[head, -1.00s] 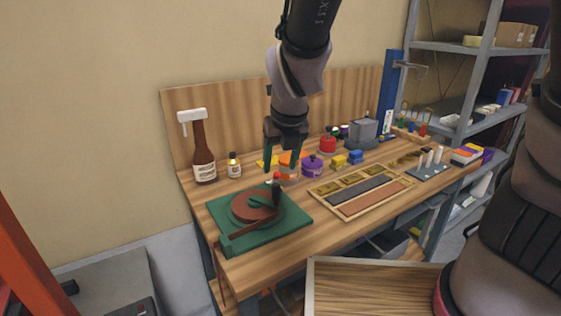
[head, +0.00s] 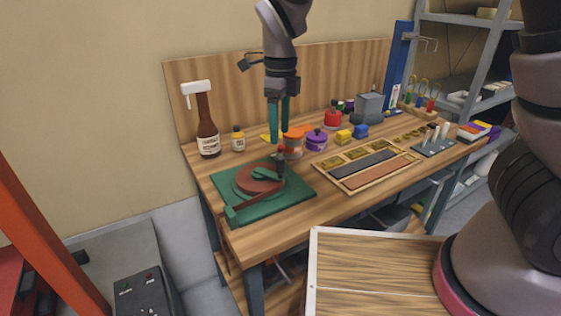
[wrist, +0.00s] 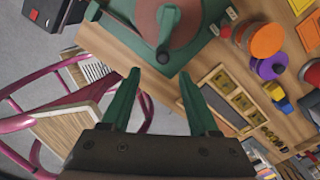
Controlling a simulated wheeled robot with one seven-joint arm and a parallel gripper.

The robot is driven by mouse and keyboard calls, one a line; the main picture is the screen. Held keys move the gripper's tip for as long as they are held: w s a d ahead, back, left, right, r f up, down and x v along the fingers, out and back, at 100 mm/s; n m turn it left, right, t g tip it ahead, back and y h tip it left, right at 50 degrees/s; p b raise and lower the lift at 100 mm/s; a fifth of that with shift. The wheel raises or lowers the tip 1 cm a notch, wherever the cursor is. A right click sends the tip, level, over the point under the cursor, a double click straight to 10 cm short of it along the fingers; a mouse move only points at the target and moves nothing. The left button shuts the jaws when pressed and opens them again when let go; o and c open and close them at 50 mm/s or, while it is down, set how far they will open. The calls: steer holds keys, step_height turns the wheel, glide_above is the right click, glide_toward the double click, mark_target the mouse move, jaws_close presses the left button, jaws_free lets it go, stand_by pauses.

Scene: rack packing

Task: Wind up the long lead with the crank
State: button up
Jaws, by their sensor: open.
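A green board (head: 298,187) lies on the bench's left end and carries a round red-brown drum (head: 246,180). A green crank arm (head: 266,173) lies on the drum, with a dark upright handle (head: 281,171) at its outer end. A red-brown strip (head: 262,203), perhaps the lead, runs from the drum toward the board's front left corner. My gripper (head: 279,136) is open and empty above the handle, apart from it. In the wrist view its green fingers (wrist: 158,78) are spread below the board (wrist: 145,47), and the crank arm (wrist: 168,20) shows at the top.
A brown bottle (head: 207,132) and a small yellow-capped bottle (head: 238,142) stand behind the board. A framed tray (head: 367,167) lies farther right.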

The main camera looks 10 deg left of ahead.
mark_target(280, 157)
steer(key=shift+w+r+n, duration=0.2)
steer(key=shift+w+n, duration=0.05)
steer(key=shift+n, duration=0.05)
step_height(280, 157, down, 11)
steer(key=shift+r, duration=0.2)
jaws_close()
stand_by(1.4)
